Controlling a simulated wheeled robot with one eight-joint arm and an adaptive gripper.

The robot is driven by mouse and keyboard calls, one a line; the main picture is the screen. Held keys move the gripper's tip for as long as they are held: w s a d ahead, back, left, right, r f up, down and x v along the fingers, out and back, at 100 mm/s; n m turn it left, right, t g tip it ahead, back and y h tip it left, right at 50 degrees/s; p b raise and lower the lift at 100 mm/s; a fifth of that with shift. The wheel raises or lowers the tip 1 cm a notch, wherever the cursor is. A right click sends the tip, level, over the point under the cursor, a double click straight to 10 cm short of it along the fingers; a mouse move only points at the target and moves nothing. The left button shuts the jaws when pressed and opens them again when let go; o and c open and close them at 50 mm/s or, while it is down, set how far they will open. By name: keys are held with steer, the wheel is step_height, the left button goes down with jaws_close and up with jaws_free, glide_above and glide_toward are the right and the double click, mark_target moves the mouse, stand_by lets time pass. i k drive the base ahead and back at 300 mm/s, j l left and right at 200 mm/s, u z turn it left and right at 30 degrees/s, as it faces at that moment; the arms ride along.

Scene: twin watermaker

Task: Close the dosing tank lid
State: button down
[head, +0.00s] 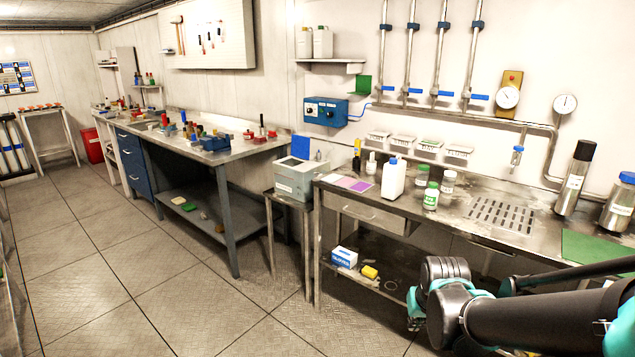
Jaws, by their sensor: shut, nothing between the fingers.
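A grey box-shaped tank (292,184) stands on a small metal stand between the two benches. It has a dark area on its top face and a small label on its front. A blue square panel (300,147) shows upright just behind it; I cannot tell whether this is its raised lid or something on the wall. My arm reaches in from the lower right, in front of the right bench and well apart from the tank. I cannot make out my gripper's fingers in this view.
The right bench (382,207) holds a white jug (393,178), several bottles and a drain grid. Its lower shelf carries a blue-and-white box (344,257). A long workbench (240,154) with tools stands left. The tiled floor (150,270) in front is clear.

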mark_target(300, 145)
steer(key=i+j+u, duration=0.15)
steer(key=i+u, duration=0.45)
steer(key=u, duration=0.25)
steer(key=i+u, duration=0.4)
steer(key=i+j+z, duration=0.1)
steer(key=i, duration=0.25)
steer(key=i+j+z, duration=0.1)
steer(key=i, duration=0.25)
